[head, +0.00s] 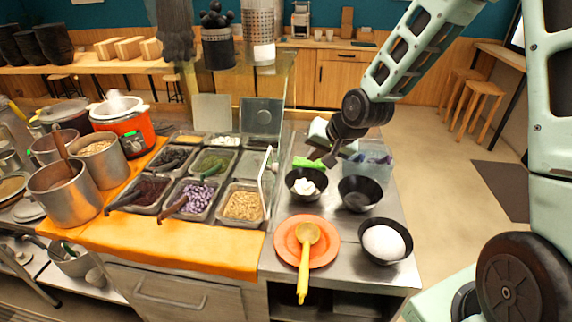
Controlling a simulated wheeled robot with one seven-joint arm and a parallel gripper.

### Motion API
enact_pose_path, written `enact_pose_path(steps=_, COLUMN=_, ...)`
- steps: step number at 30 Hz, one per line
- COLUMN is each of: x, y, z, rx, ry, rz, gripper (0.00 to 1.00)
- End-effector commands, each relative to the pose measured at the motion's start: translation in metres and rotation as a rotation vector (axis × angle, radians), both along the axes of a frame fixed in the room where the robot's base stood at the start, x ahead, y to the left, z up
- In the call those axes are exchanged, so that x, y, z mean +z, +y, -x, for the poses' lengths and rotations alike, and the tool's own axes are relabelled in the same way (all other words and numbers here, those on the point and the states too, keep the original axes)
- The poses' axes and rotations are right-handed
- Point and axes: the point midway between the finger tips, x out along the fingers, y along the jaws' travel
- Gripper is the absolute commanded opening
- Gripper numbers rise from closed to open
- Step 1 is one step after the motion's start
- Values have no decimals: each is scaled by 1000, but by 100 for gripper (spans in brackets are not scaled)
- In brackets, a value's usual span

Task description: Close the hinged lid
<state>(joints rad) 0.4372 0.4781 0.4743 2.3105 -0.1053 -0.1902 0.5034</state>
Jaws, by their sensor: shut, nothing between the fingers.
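A dark grey lid (262,116) stands upright at the back of the topping station. A paler lid (212,112) stands upright to its left, behind the back row of bins. A thin pale panel (266,182) is seen nearly edge-on, raised at the right of the front bin of tan beans (243,206). I cannot tell which of these the task means. A flat metal surface lies behind the tan beans. My gripper (325,158) is shut and empty, above the counter to the right of the bins, apart from the lids, over the back of a black bowl with white pieces (306,185).
An empty black bowl (360,194), a bowl of white food (385,241) and an orange plate (307,242) with a yellow ladle (304,268) crowd the right counter. A clear container (372,160) stands behind. Pots (66,193) fill the left. A glass screen rises above the bins.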

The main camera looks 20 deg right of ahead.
Motion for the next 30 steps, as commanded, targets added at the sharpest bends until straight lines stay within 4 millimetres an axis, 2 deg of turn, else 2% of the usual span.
enact_pose_path(steps=16, x=-72, y=19, z=-49, rx=5, ry=4, rz=3, gripper=0)
enact_pose_path(steps=21, x=-70, y=40, z=-61, rx=8, ry=2, rz=4, gripper=0)
enact_pose_path(steps=30, x=-74, y=51, z=-70, rx=4, ry=2, rz=4, gripper=0)
